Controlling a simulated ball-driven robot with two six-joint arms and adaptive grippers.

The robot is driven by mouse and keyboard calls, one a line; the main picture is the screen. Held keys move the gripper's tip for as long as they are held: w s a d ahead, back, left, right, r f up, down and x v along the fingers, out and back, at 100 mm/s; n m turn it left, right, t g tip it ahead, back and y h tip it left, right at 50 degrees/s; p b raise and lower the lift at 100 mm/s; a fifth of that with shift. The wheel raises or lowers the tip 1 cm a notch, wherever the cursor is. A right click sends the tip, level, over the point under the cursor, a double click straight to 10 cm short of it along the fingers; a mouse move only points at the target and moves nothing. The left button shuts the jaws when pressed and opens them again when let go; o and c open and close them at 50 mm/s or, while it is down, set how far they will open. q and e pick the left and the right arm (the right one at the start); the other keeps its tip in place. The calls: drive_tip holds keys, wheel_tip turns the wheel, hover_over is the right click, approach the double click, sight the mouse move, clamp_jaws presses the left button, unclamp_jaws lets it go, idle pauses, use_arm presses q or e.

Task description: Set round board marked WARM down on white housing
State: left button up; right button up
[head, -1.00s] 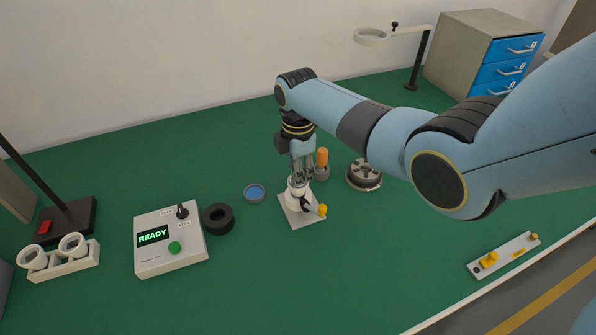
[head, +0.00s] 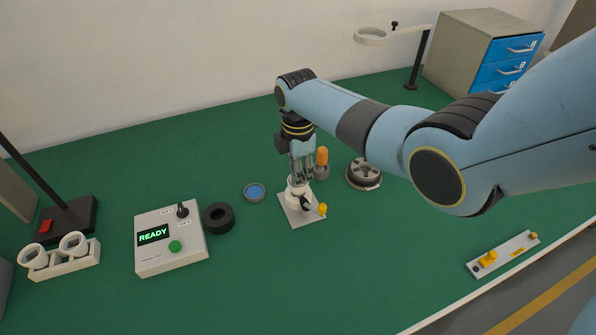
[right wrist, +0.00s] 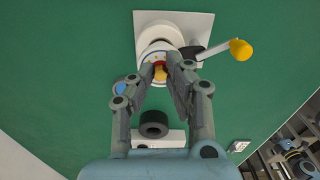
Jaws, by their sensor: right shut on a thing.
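The white housing (head: 292,194) stands upright on a square white base plate (head: 300,215) on the green table, with a lever ending in a yellow knob (head: 323,209). The housing also shows in the right wrist view (right wrist: 151,32). My right gripper (head: 299,177) points down at the housing's top. In the right wrist view its fingers (right wrist: 160,73) are shut on a small round board (right wrist: 157,56), pale with a yellow-orange middle, at the housing's mouth. I cannot read its marking or tell whether it touches the housing. My left gripper is out of view.
A control box (head: 171,240) reading READY, a black ring (head: 219,218) and a blue-centred round dish (head: 254,193) lie left of the housing. An orange-topped piece (head: 322,158) and a grey round fixture (head: 363,175) stand close behind and right.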

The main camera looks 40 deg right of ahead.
drive_tip(key=shift+r+p, duration=0.15)
drive_tip(key=shift+p, duration=0.35)
idle(0.7)
drive_tip(key=o, duration=0.8)
wheel_tip(320, 180, up, 12)
idle(0.7)
